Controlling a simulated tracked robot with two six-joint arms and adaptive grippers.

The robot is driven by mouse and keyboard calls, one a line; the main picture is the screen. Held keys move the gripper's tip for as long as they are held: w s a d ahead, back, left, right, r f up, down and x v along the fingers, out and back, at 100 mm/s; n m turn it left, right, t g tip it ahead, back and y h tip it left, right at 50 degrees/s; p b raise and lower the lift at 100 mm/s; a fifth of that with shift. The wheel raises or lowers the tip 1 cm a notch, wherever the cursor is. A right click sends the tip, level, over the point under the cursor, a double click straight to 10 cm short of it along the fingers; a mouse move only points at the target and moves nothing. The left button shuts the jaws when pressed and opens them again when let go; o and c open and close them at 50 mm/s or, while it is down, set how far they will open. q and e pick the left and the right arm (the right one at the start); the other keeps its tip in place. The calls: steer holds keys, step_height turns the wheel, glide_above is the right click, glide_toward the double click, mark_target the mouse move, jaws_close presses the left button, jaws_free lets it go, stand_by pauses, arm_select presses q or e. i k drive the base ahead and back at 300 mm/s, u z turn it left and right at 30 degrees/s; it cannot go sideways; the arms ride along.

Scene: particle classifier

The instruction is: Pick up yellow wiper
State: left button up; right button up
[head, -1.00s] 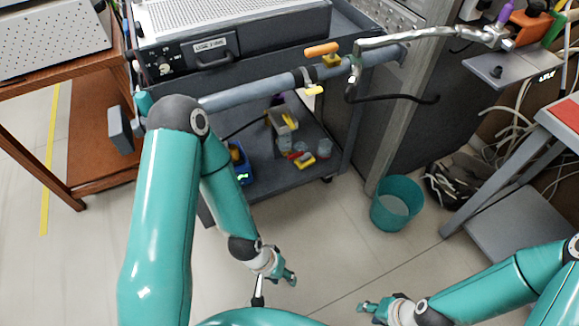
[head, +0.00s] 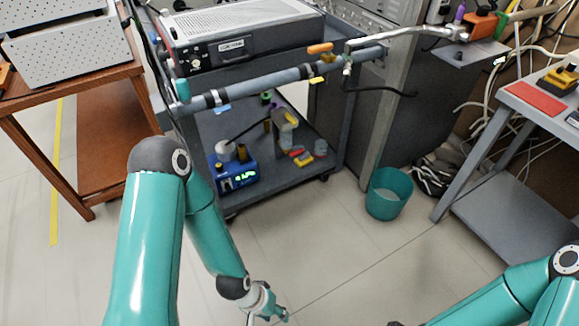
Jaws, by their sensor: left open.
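No thing can be clearly told as the yellow wiper. A small yellow item (head: 304,159) lies among other small objects on the lower shelf of the grey cart. A small yellow piece (head: 317,81) also hangs at the blue-grey pipe. My left gripper (head: 281,316) is at the bottom edge, low over the floor, open and empty, partly cut off by the frame. It is well apart from the cart shelf. My right arm comes in at the bottom right, and its gripper is below the frame.
The cart's lower shelf (head: 262,186) also holds a blue device (head: 236,177). A teal bin (head: 388,193) stands on the floor. A wooden table (head: 85,83) is at left and a grey table (head: 535,105) at right. The middle floor is clear.

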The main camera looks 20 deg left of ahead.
mark_target(303, 160)
steer(key=z, duration=0.15)
steer(key=i, duration=0.9)
steer(key=u, duration=0.05)
